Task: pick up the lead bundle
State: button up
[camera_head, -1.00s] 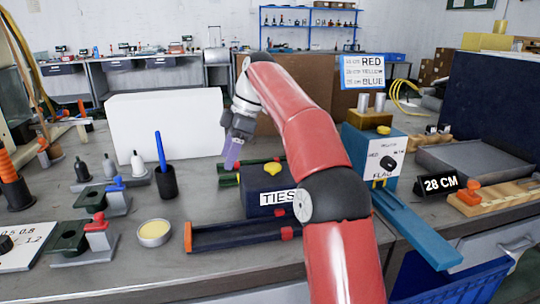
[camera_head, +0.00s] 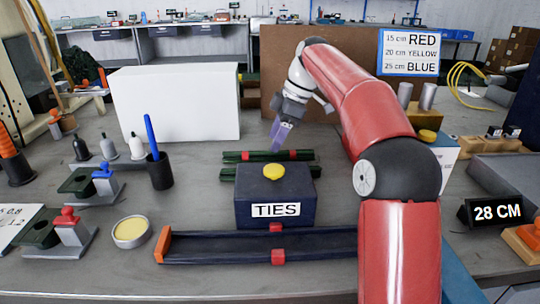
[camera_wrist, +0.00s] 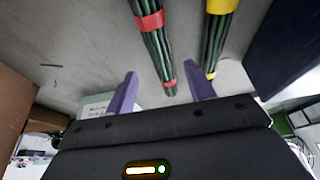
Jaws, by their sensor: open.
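Two dark green lead bundles lie on the bench behind the TIES box (camera_head: 275,205). The rear bundle (camera_head: 250,156) has red bands. The nearer bundle (camera_head: 228,171) is partly hidden by the box. In the wrist view, the red-banded bundle (camera_wrist: 158,48) runs down to between the fingertips, and the yellow-banded bundle (camera_wrist: 214,35) runs to near the right finger. My gripper (camera_head: 280,136), with purple fingers, hangs just behind the rear bundle in the head view. In the wrist view my gripper (camera_wrist: 162,84) is open and holds nothing.
A dark tray (camera_head: 210,247) with an orange end lies in front of the box. A white panel (camera_head: 175,103) stands at the back left and a brown board (camera_head: 265,70) behind my arm. A pen cup (camera_head: 160,172) stands left of the bundles, with bare bench between.

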jog(key=shift+x, duration=1.9)
jog(key=shift+s+d, duration=0.1)
jog(key=shift+s, duration=0.05)
jog(key=c, duration=1.1)
jog(key=shift+r, duration=4.95)
